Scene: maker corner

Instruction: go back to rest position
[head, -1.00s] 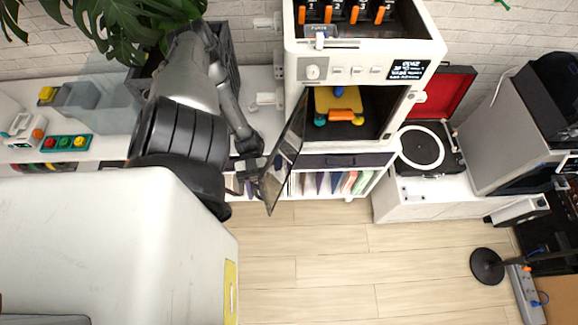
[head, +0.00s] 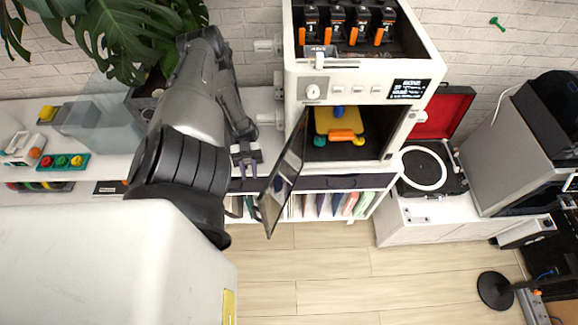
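My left gripper (head: 246,168) is empty, with its two fingers apart and pointing down the picture. It hangs just left of the open dark glass door (head: 281,186) of the white printer-like machine (head: 360,68), with a small gap between them. The door swings out towards the lower left. My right gripper is not in view.
Inside the machine sits a yellow plate (head: 335,120) with an orange bar and coloured knobs. A turntable (head: 428,168) with a red lid stands to the right. A plant (head: 115,35) hangs behind my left arm.

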